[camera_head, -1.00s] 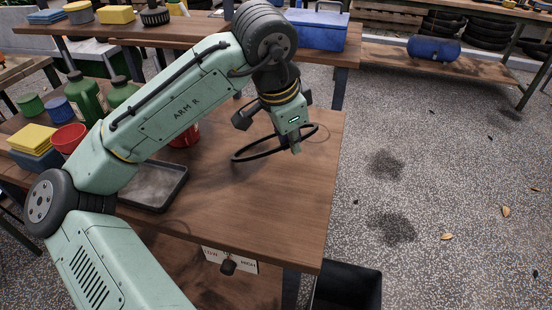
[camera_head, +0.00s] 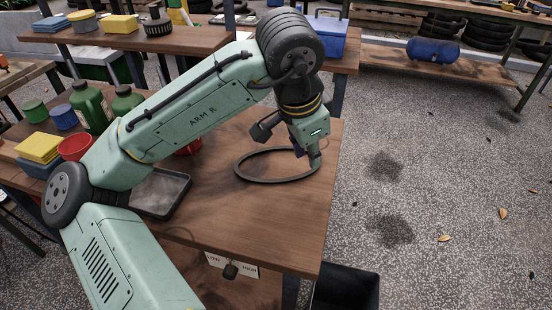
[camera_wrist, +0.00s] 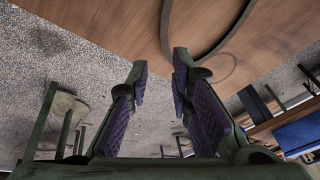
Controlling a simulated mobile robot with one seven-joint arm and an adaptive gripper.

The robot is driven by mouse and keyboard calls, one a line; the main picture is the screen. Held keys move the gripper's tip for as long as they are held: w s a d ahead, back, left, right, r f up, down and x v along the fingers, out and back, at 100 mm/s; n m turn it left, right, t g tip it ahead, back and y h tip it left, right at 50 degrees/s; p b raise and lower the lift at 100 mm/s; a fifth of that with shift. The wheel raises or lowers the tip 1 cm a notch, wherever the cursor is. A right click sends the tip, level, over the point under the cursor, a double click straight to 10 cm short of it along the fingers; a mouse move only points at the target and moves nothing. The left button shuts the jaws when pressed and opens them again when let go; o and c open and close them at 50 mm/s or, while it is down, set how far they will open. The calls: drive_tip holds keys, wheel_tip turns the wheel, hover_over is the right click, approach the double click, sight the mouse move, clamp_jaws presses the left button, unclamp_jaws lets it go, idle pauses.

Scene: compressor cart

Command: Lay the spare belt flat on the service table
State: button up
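The spare belt (camera_head: 262,181) is a thin dark loop. It looks flat on the wooden service table (camera_head: 260,220), near the right edge. My gripper (camera_head: 309,158) is low at the belt's right end and hides a small part of it. In the wrist view my gripper (camera_wrist: 158,70) has its two fingers apart, with no belt visible between the pads. There the belt (camera_wrist: 191,55) curves beside the right fingertip; I cannot tell whether they touch.
A grey tray (camera_head: 160,192) lies left of the belt. A red bowl (camera_head: 75,147), yellow and blue blocks, and green bottles (camera_head: 90,105) stand farther left. The table's front-right is clear. A black bin (camera_head: 345,288) stands below the right edge.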

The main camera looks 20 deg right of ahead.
drive_tip(key=shift+s+d+r+p, duration=0.35)
drive_tip(key=shift+s+r, duration=0.05)
drive_tip(key=shift+s, duration=0.25)
drive_tip(key=shift+s+d+r+p, duration=0.3)
drive_tip(key=shift+s+r+p, duration=0.05)
drive_tip(key=shift+s, duration=0.25)
drive_tip(key=shift+r, duration=0.1)
wheel_tip(320, 180, up, 7)
drive_tip(key=s+d+p, duration=0.1)
drive_tip(key=s+p, duration=0.1)
drive_tip(key=p, duration=0.5)
drive_tip(key=shift+s+d, duration=0.15)
drive_tip(key=shift+r, duration=0.15)
